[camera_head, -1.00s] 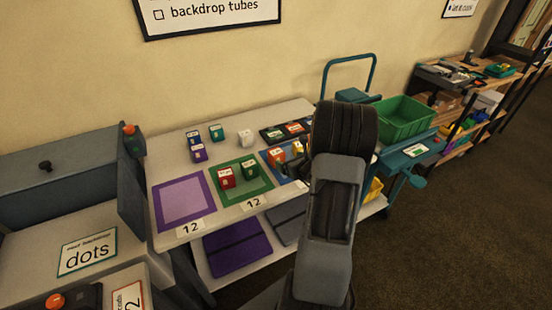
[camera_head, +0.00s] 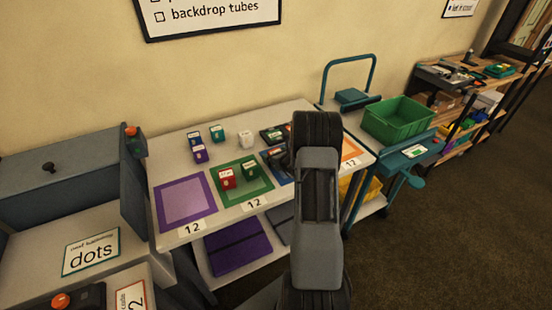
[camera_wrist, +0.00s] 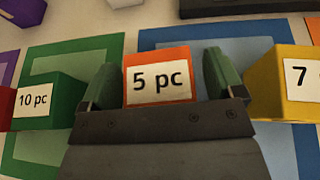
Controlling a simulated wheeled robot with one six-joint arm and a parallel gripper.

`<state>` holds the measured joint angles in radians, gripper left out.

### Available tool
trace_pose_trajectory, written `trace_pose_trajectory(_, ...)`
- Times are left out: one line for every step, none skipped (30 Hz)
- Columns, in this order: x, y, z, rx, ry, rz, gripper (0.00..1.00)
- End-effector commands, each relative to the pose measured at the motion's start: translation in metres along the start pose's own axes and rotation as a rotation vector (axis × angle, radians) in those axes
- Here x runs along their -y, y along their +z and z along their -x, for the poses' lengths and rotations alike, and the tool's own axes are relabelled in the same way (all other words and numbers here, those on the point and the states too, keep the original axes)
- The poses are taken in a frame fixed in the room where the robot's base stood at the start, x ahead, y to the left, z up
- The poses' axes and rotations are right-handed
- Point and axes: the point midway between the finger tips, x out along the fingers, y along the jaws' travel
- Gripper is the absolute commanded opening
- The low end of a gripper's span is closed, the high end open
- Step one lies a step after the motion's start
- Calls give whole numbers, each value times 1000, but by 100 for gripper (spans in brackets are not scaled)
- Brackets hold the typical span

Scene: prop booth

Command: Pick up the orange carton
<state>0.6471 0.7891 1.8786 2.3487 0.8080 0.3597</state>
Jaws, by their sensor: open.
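The orange carton (camera_wrist: 157,62) with a white "5 pc" label shows in the wrist view, over a blue-bordered mat (camera_wrist: 230,28). My gripper (camera_wrist: 160,76) is open, with one green-grey finger on each side of the carton. Narrow gaps seem to show beside it; I cannot tell whether either finger touches. The gripper's body hides the carton's lower part. In the head view my arm hides the carton and the gripper tips.
In the wrist view a green "10 pc" carton (camera_wrist: 62,92) stands left and a yellow carton (camera_wrist: 275,78) stands close right. In the head view the table also holds a red carton (camera_head: 227,179) and a purple mat (camera_head: 163,205). A green bin (camera_head: 398,118) is right.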

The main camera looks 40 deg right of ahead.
Motion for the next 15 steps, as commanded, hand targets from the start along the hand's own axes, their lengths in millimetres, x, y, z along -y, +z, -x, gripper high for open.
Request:
trace_pose_trajectory(0,0,-1,0,0,0,87)
trace_pose_trajectory(0,0,-1,0,0,0,87)
trace_pose_trajectory(0,0,-1,0,0,0,87)
trace_pose_trajectory(0,0,-1,0,0,0,87)
trace_pose_trajectory(0,0,-1,0,0,0,87)
trace_pose_trajectory(0,0,-1,0,0,0,87)
trace_pose_trajectory(0,0,-1,0,0,0,86)
trace_pose_trajectory(0,0,-1,0,0,0,83)
trace_pose_trajectory(0,0,-1,0,0,0,80)
trace_pose_trajectory(0,0,-1,0,0,0,77)
trace_pose_trajectory(0,0,-1,0,0,0,74)
trace_pose_trajectory(0,0,-1,0,0,0,70)
trace_pose_trajectory(0,0,-1,0,0,0,67)
trace_pose_trajectory(0,0,-1,0,0,0,64)
trace_pose_trajectory(0,0,-1,0,0,0,60)
